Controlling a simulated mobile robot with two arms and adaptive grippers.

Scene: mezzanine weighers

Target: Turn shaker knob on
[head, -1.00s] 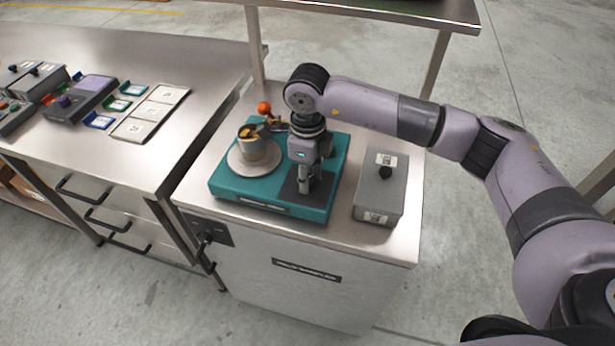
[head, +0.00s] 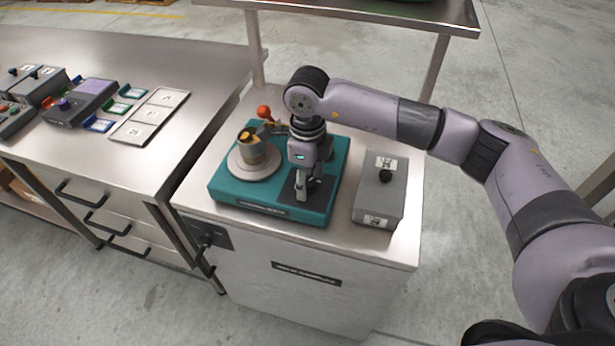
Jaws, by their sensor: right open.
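A teal machine (head: 232,190) stands on the steel cabinet top. Its round plate (head: 240,168) carries a cup (head: 250,152) with dark and yellow contents. My right gripper (head: 303,194) is open and points down over the dark panel at the machine's front right; any knob there is hidden by the fingers. I cannot tell whether the fingers touch it. A grey box (head: 376,204) with a black knob (head: 385,175) stands to the right of the machine. Another black knob (head: 206,239) is on the cabinet's front. The labels are too blurred to tell which knob is the shaker's. My left gripper is not in view.
An orange ball (head: 263,112) sticks up behind the cup. The steel table (head: 150,75) at left holds a light tray (head: 150,118), small green and blue holders and several control boxes. A raised shelf (head: 400,12) spans the back. The cabinet top's front right corner is clear.

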